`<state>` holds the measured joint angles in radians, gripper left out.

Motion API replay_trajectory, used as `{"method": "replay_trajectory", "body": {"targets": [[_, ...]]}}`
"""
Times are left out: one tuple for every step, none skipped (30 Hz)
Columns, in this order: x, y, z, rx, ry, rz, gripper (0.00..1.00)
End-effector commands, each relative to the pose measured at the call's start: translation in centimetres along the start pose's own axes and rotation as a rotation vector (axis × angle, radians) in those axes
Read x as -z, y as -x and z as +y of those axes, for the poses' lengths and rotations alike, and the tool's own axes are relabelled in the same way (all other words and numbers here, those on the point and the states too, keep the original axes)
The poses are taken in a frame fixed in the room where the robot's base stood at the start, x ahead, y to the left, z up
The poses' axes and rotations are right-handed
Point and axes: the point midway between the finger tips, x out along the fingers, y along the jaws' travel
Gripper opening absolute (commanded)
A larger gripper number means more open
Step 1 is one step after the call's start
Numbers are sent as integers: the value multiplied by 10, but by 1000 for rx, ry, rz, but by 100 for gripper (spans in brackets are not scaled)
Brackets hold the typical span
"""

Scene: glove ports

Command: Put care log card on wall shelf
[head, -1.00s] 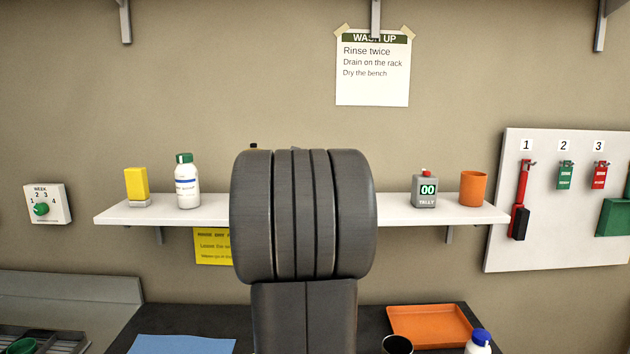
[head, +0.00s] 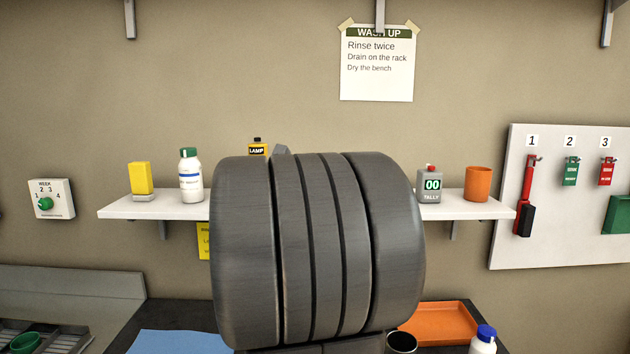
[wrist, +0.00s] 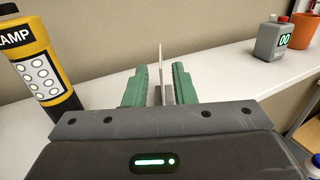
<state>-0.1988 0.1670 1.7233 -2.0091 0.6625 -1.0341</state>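The care log card (wrist: 162,72) shows in the wrist view as a thin, pale upright sheet seen nearly edge-on. It stands between the green fingers of my gripper (wrist: 160,85). The fingers are apart, with a visible gap between the card and the left finger and a smaller one on the right. The white wall shelf (wrist: 225,80) lies behind and around the fingers. Whether the card's lower edge rests on the shelf is hidden by my gripper. In the head view the shelf (head: 120,211) is partly covered by my arm, which hides gripper and card.
A yellow lamp (wrist: 38,65) stands close left of my gripper. A grey tally counter (wrist: 270,40) and orange cup (wrist: 303,30) stand to the right. A white bottle (head: 190,178) and yellow block (head: 140,178) are at the shelf's left. Clear shelf lies between gripper and counter.

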Motion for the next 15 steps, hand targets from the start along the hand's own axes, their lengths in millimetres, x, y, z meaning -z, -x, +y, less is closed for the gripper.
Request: {"method": "replay_trajectory", "body": {"targets": [[1,10,1,-3,-1,-1,24],[1,16,0,-3,-1,-1,24],[1,22,1,-4,-1,-1,24],[0,26,1,-3,-1,-1,24],[0,29,1,-2,-1,-1,24],[0,34,1,-2,0,-1,24],[0,36,1,-2,0,-1,24],[0,38,0,-2,0,0,24],[0,40,0,0,0,0,24],[0,41,0,0,0,0,24],[0,42,0,1,0,0,24],[0,43,0,1,0,0,24],[0,43,0,1,0,0,24],[0,43,0,1,0,0,24],[0,43,0,1,0,1,24]]}}
